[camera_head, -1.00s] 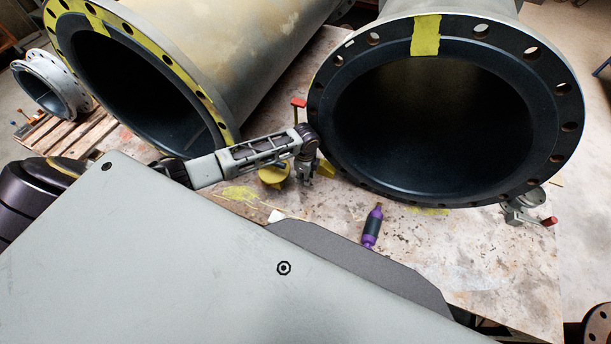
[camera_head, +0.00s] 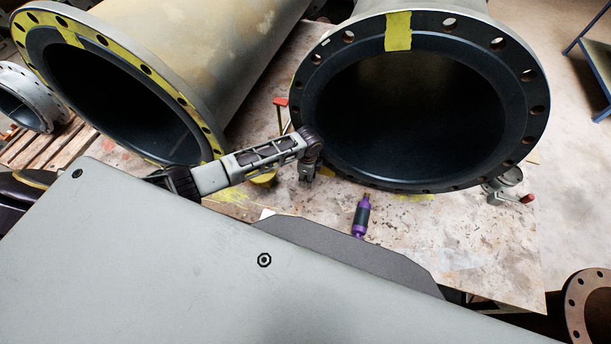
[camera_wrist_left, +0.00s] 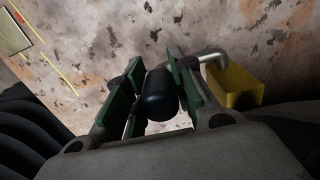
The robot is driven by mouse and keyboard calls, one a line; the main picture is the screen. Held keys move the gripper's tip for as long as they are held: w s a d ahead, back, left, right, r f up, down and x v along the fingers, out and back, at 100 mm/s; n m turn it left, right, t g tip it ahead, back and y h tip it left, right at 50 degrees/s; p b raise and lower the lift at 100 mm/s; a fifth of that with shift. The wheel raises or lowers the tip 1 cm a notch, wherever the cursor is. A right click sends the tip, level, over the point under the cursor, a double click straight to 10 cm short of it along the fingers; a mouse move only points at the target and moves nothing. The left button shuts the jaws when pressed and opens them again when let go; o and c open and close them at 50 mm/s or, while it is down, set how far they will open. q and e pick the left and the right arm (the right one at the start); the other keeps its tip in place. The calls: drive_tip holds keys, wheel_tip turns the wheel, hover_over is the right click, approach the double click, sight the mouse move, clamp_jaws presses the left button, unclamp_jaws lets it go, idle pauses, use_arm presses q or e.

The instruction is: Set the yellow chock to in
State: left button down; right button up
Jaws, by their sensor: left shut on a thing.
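The yellow chock (camera_wrist_left: 236,86) shows in the left wrist view as a yellow block on the stained table, with a bent metal rod (camera_wrist_left: 214,58) entering it. My left gripper (camera_wrist_left: 157,82) has green-padded fingers closed around a dark cylindrical grip (camera_wrist_left: 160,99), just left of the block. The joint between grip and rod is hidden behind a finger. In the head view my left gripper (camera_head: 307,172) points down beside the lower left rim of the right pipe (camera_head: 415,105). A small yellow patch (camera_head: 326,171) shows right beside it. My right gripper is not in view.
The left pipe (camera_head: 120,90) has a yellow-marked flange. A yellow object (camera_head: 264,178) is partly hidden behind my arm. A red-handled clamp (camera_head: 507,186) sits under the right pipe. The table's right part is bare.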

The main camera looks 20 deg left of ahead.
use_arm(q)
drive_tip(key=c, duration=1.2)
unclamp_jaws()
drive_tip(key=shift+d, duration=0.35)
drive_tip(key=shift+a, duration=0.1)
drive_tip(key=shift+r, duration=0.7)
wheel_tip(320, 180, up, 11)
drive_tip(key=shift+f, duration=0.2)
